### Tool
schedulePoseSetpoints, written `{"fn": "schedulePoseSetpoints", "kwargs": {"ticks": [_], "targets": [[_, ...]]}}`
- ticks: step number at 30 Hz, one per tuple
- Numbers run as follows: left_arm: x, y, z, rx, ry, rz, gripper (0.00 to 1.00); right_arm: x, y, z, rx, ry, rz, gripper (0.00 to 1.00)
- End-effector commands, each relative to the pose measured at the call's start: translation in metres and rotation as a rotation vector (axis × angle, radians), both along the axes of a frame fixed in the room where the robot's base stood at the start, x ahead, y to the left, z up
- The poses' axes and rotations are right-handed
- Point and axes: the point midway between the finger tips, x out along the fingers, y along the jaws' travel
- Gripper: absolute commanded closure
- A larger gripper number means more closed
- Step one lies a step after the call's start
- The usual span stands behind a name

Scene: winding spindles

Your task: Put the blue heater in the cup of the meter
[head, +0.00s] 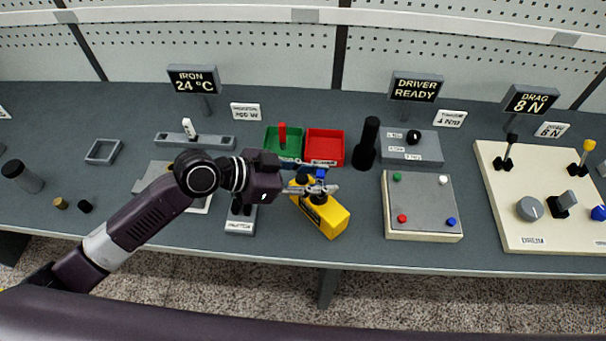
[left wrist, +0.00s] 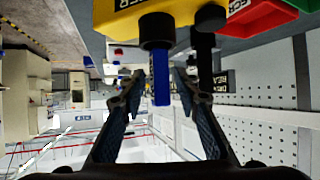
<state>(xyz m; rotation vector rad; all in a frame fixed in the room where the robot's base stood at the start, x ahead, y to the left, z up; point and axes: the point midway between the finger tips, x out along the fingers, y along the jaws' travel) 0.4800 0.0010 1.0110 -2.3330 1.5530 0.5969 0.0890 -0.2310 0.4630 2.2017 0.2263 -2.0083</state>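The yellow meter (head: 332,216) stands near the table's front edge, in the middle of the head view. It also shows at the top of the left wrist view (left wrist: 115,12), with a round black cup (left wrist: 157,28) on it. The blue heater (left wrist: 161,90) is a slim bar standing in that cup; its lower end is hidden inside. In the head view the heater's blue top (head: 321,173) shows just behind my fingers. My left gripper (head: 318,188) reaches in from the left. In the wrist view its fingers (left wrist: 158,82) are apart on both sides of the heater, with gaps showing. My right gripper is not in view.
A green tray (head: 270,143) and a red tray (head: 338,147) lie behind the meter. A tall black cylinder (head: 367,143) stands behind it to the right. A button panel (head: 422,210) is at right.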

Motion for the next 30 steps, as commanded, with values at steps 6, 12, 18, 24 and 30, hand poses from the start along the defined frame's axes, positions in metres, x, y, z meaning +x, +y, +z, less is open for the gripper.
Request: {"fn": "schedulePoseSetpoints", "kwargs": {"ticks": [6,12,18,24,30], "targets": [[-0.010,0.025,0.011,0.004,-0.003,0.000,0.70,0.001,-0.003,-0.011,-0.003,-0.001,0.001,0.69],[-0.022,0.056,0.029,0.005,-0.002,0.001,0.70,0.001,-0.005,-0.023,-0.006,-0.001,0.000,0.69],[-0.033,0.080,0.044,0.003,0.000,0.000,0.70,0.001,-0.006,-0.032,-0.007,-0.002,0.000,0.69],[-0.039,0.094,0.054,0.001,0.000,0.000,0.70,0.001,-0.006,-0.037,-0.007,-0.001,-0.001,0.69],[-0.041,0.097,0.058,-0.001,-0.001,-0.001,0.70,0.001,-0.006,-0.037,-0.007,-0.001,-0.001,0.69]]}}
